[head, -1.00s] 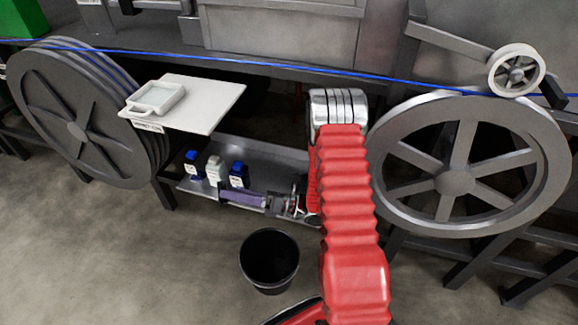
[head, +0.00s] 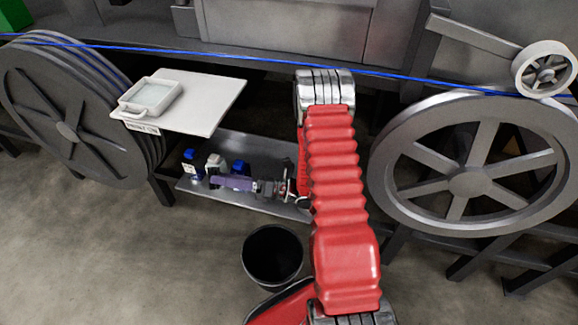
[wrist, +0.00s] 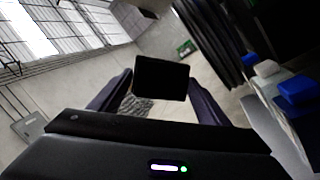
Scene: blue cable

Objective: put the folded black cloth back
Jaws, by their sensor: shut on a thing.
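My gripper (head: 215,181) reaches left from the red arm, in front of the small bottles on the grey shelf. In the wrist view its two purple fingers (wrist: 158,92) stand either side of a flat black rectangle, the folded black cloth (wrist: 160,82). The gripper is shut on the cloth and holds it out ahead. I cannot make out the cloth in the head view.
Blue-capped bottles (head: 190,162) and a white-labelled one stand on the low grey shelf (head: 275,152). A white board (head: 205,105) with a shallow white tray (head: 152,96) is above. A black bucket (head: 272,255) stands on the floor. Large wheels flank the shelf; a blue cable runs overhead.

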